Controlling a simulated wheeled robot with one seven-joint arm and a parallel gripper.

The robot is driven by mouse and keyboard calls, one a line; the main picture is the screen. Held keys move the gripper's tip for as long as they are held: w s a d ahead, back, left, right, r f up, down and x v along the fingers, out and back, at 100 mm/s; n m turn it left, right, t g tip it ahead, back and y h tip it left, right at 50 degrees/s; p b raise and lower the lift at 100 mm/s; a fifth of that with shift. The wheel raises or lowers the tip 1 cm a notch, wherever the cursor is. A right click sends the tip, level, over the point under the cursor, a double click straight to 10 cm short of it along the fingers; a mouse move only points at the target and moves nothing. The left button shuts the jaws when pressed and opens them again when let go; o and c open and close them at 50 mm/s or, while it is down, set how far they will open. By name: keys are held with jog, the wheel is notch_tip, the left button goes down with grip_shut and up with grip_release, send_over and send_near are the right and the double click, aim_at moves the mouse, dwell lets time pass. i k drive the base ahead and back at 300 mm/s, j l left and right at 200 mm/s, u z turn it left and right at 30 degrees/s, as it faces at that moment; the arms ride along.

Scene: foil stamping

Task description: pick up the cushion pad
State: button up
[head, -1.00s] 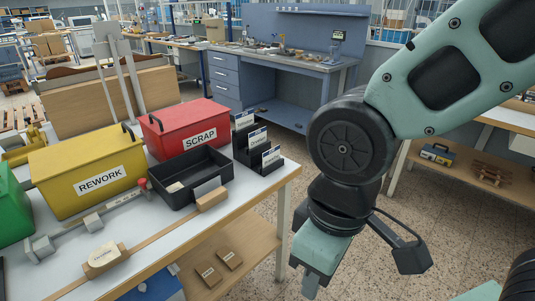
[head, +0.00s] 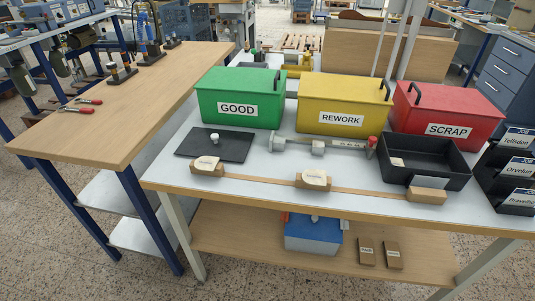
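Nothing in the head view is clearly marked as the cushion pad, and I cannot tell which item it is. A thin flat black pad (head: 225,150) lies on the left of the white bench, with a small pale knobbed item (head: 214,138) on it. Two cream rounded pieces sit on wooden blocks along the front wooden strip, a left piece (head: 206,163) and a middle piece (head: 314,178). Their print is too small to read. A black open tray (head: 432,178) at the right holds a small pale piece (head: 397,162). My gripper is out of view.
The green GOOD bin (head: 240,88), yellow REWORK bin (head: 342,95) and red SCRAP bin (head: 445,108) line the back. A metal gauge (head: 342,146) lies before them. A wooden table (head: 130,125) with red-handled pliers (head: 75,108) stands left. A blue box (head: 313,236) sits below.

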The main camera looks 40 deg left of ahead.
aim_at(206, 163)
jog(key=u, duration=1.85)
jog(key=i+j+z, duration=0.15)
jog(key=i, duration=0.35)
jog(key=i+j+z, duration=0.1)
jog(key=i+j, duration=0.35)
jog(key=i, duration=0.05)
